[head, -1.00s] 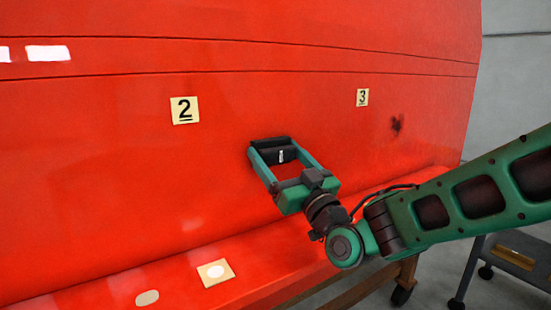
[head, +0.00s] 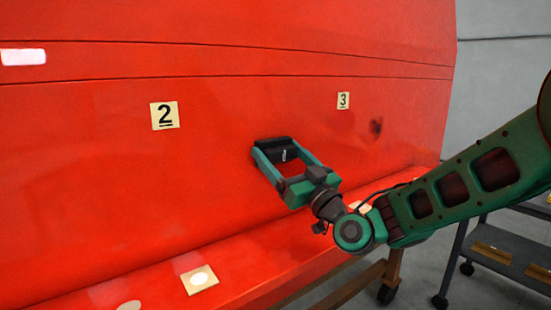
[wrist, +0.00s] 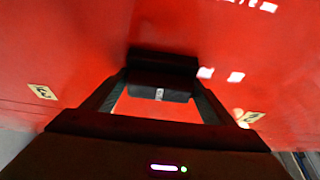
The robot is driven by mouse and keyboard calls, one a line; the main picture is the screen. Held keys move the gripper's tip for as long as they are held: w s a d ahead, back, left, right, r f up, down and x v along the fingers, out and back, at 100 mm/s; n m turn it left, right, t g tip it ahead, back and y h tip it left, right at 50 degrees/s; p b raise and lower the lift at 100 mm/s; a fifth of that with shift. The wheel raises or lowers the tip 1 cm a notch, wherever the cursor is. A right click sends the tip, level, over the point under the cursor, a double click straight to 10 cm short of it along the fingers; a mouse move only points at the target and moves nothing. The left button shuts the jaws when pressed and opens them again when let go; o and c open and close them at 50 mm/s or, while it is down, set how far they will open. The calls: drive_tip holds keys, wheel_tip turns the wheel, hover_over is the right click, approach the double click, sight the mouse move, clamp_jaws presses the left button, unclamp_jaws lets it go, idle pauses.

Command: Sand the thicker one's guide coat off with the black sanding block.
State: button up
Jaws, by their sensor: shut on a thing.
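A big glossy red nosecone panel (head: 90,190) fills most of the head view. It bears a label marked 2 (head: 165,115) and a label marked 3 (head: 343,100). A dark smudgy patch (head: 376,127) lies on the red just below and right of label 3. My gripper (head: 282,154) is shut on the black sanding block (head: 270,146), between and below the two labels, left of the dark patch. The block also shows in the wrist view (wrist: 160,65) with red behind it. I cannot tell whether it touches the panel.
A ledge along the panel's bottom carries a tan square with a white spot (head: 199,279) and a pale oval spot (head: 130,305). A wheeled wooden stand (head: 365,278) is underneath. A grey cart (head: 500,255) stands at the lower right. Grey wall lies beyond the panel's right edge.

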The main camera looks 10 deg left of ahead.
sight(272, 161)
drive_tip(key=shift+s+a, duration=0.5)
drive_tip(key=shift+s, duration=0.2)
drive_tip(key=shift+s+a, duration=0.45)
drive_tip(key=shift+s, duration=0.2)
drive_tip(key=shift+s+a, duration=1.25)
drive_tip(key=shift+a, duration=0.05)
drive_tip(key=s+d, duration=0.4)
drive_tip(key=shift+d, duration=0.35)
drive_tip(key=shift+f, duration=0.1)
drive_tip(key=shift+s+d, duration=1)
drive_tip(key=shift+d, duration=0.05)
